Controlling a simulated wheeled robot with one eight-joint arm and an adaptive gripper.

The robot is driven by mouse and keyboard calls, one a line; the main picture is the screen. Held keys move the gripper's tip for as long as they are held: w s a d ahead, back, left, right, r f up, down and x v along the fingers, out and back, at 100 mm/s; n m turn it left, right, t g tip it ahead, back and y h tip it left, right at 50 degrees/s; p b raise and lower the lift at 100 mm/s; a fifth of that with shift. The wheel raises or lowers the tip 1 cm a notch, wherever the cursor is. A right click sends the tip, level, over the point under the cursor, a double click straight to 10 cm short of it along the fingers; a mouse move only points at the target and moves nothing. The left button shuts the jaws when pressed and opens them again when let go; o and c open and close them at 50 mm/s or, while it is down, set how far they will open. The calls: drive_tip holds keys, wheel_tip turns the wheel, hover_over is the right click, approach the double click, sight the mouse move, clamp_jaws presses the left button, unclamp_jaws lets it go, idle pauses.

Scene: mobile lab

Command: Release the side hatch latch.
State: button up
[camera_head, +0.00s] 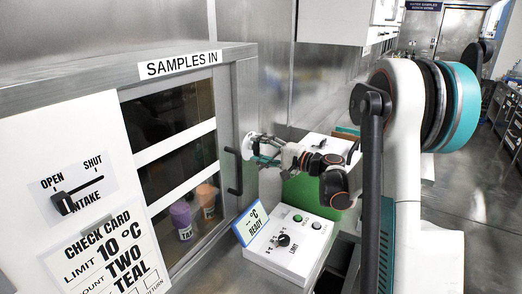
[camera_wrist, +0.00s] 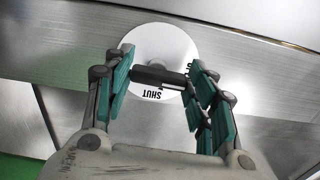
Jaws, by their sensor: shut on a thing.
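The side hatch latch (camera_wrist: 158,76) is a dark bar on a round white plate (camera_wrist: 160,45) in the wrist view. The plate reads SHUT upside down below the bar; a second word at its right is partly hidden by a finger. My gripper (camera_wrist: 168,80) has its teal-padded fingers on either side of the bar and is shut on it. In the head view, my gripper (camera_head: 262,149) reaches to the metal wall just right of the SAMPLES IN cabinet; the latch cannot be made out there.
The SAMPLES IN cabinet (camera_head: 100,75) has an OPEN/SHUT intake lever (camera_head: 66,203), a check card, and a black door handle (camera_head: 233,171). Purple (camera_head: 181,216) and orange (camera_head: 206,197) cups stand behind its glass. A white control box (camera_head: 290,240) with a READY display sits below my gripper.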

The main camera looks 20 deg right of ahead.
drive_tip(key=shift+n, duration=0.4)
drive_tip(key=o, duration=1)
drive_tip(key=shift+o, duration=0.2)
drive_tip(key=v, duration=1.2)
